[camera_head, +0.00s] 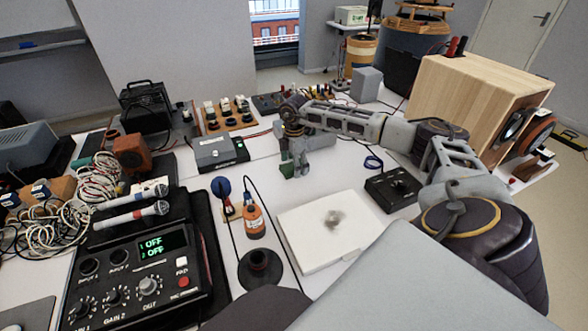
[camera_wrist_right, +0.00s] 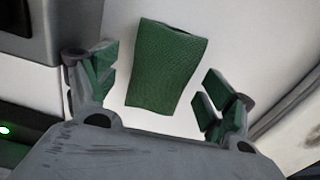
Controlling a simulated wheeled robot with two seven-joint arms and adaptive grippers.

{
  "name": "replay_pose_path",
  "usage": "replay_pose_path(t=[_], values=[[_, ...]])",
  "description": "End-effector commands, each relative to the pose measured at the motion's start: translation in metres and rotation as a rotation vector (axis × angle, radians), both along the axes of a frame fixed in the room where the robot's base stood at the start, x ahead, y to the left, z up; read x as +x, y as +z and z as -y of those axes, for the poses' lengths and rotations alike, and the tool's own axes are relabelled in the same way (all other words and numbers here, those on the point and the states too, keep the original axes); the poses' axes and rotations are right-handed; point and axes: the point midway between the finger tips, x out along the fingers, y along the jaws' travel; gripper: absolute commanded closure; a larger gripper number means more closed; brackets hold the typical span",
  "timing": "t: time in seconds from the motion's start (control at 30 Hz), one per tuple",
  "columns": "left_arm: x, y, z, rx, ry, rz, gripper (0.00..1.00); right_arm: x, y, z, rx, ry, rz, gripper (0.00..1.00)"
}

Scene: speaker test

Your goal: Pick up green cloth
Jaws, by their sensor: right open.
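The green cloth (camera_wrist_right: 165,68) shows in the right wrist view as a textured dark green piece on a white surface. My right gripper (camera_wrist_right: 158,92) is open, with green pads on its two fingers. The cloth lies between and beyond the fingertips, with white surface seen on both sides of it. I cannot tell the height gap between them. In the head view my right gripper (camera_head: 295,168) points down over the white table, and a bit of green shows by its fingers. I cannot tell cloth from pads there. My left gripper is not in view.
A grey box with a green light (camera_head: 219,152) stands left of the gripper. A wooden speaker (camera_head: 470,105) stands at the right, an audio mixer (camera_head: 135,265) at the left.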

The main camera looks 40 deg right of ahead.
Motion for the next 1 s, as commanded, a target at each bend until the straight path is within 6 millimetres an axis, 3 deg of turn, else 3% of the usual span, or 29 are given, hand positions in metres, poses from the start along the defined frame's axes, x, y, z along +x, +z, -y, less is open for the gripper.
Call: replay_pose_path(t=[0.57,0.87,1.0], values=[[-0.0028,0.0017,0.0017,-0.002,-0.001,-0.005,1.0,-0.0001,-0.0059,-0.0003,0.0,0.001,0.0,0.17],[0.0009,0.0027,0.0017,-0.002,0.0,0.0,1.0,-0.0001,-0.0058,-0.0003,0.0,0.001,0.0,0.56],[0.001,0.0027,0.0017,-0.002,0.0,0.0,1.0,-0.0001,-0.0057,-0.0003,0.0,0.001,0.0,0.59]])
